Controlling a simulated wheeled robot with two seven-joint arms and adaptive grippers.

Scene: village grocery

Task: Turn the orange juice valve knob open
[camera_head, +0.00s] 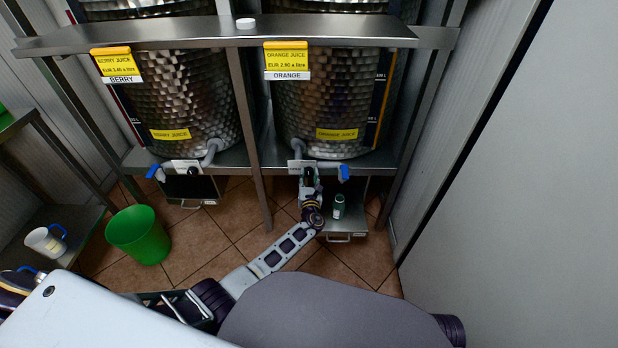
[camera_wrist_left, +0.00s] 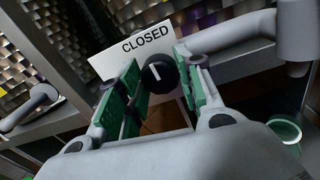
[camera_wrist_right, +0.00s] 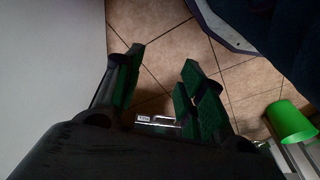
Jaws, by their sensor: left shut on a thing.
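The orange juice tank (camera_head: 330,95) is a dimpled steel vat with yellow labels and an "ORANGE" tag. The valve knob (camera_wrist_left: 158,73) is black and round with a white mark, in front of a white "CLOSED" plate (camera_wrist_left: 128,62). My left gripper (camera_head: 309,176) reaches up to the valve below this tank and largely hides the knob in the head view. In the left wrist view its green-padded fingers (camera_wrist_left: 163,92) stand on both sides of the knob, shut on it. My right gripper (camera_wrist_right: 156,88) is open and empty over the tiled floor.
A small green-tinted container (camera_head: 338,207) stands on the steel tray (camera_head: 343,228) below the valve. The berry juice tank (camera_head: 185,95) is to the left. A green bin (camera_head: 139,236) stands on the floor. A white jug (camera_head: 45,241) sits on the left shelf. A pale wall (camera_head: 510,200) bounds the right.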

